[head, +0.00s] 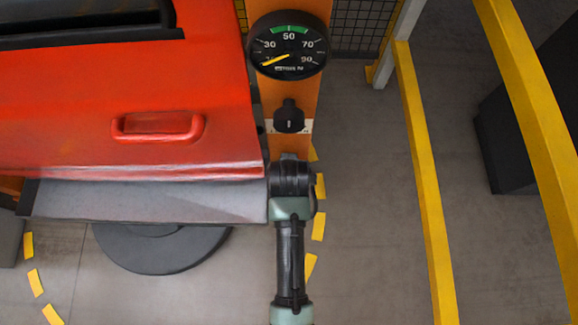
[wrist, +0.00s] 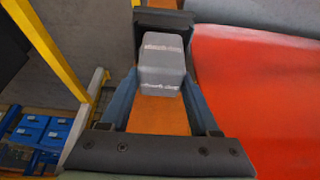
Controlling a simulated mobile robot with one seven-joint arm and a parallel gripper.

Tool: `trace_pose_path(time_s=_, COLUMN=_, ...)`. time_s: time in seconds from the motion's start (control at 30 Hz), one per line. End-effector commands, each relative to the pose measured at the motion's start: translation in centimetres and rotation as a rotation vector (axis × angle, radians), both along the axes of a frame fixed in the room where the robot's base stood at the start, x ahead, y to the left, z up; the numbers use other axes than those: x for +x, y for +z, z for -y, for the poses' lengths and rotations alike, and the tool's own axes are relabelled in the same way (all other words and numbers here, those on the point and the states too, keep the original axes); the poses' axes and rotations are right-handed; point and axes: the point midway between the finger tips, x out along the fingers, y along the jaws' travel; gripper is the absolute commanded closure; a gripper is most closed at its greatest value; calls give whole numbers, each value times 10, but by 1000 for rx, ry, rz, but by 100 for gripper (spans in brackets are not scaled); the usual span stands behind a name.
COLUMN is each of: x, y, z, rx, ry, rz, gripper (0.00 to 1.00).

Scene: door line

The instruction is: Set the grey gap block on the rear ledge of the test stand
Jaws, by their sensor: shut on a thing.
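The grey gap block (wrist: 162,65), with pale lettering bands, sits between the blue fingers of my gripper (wrist: 162,88) in the wrist view. The fingers are shut on it. An orange post (wrist: 160,122) shows behind and below the block, and a dark piece (wrist: 163,21) lies just beyond its far end. I cannot tell whether block and dark piece touch. In the head view my arm covers the gripper and block. The orange post (head: 292,155) stands beside the red door (head: 80,105). I cannot tell for certain which surface is the rear ledge.
The post carries a round gauge (head: 289,46) and a black knob (head: 289,117). A grey slab (head: 150,203) lies under the door, above a dark round base (head: 160,250). Yellow rails (head: 425,180) stand at right. Blue bins (wrist: 40,135) show at lower left in the wrist view.

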Motion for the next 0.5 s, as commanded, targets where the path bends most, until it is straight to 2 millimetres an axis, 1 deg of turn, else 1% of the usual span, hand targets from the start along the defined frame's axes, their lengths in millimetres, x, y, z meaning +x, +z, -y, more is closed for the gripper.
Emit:
trace_pose_path(time_s=0.17, x=15, y=1, z=0, rx=0, ry=-1, rz=2, gripper=100)
trace_pose_path(time_s=0.2, x=17, y=-4, z=0, rx=0, ry=0, rz=-1, gripper=100)
trace_pose_path(time_s=0.3, x=14, y=-23, z=0, rx=0, ry=1, rz=-3, gripper=100)
trace_pose_path(time_s=0.33, x=14, y=-27, z=0, rx=0, ry=1, rz=-3, gripper=100)
trace_pose_path(time_s=0.4, x=14, y=-33, z=0, rx=0, ry=0, rz=-1, gripper=100)
trace_pose_path(time_s=0.5, x=15, y=-35, z=0, rx=0, ry=0, rz=1, gripper=100)
